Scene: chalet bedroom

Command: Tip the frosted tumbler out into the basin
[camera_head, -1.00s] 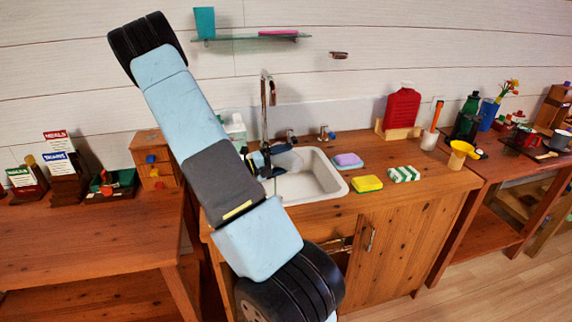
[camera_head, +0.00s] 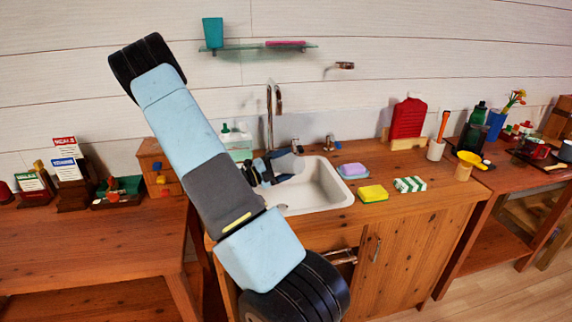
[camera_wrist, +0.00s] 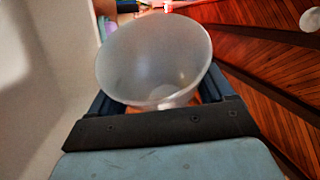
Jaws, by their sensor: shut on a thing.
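The frosted tumbler (camera_wrist: 155,58) is a translucent grey-white cup, large in the wrist view. My gripper (camera_wrist: 160,97) is shut on it, with a dark finger on each side. It appears tilted in that view; I cannot see any contents. In the head view my gripper (camera_head: 264,170) is over the left part of the white basin (camera_head: 325,190), and the tumbler (camera_head: 291,163) shows as a small grey shape beyond the fingers. My arm hides part of the basin's left side. The basin's pale wall also fills the left of the wrist view (camera_wrist: 35,90).
A tall faucet (camera_head: 270,115) stands behind the basin, close to my gripper. A soap bottle (camera_head: 237,143) is at the back left.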

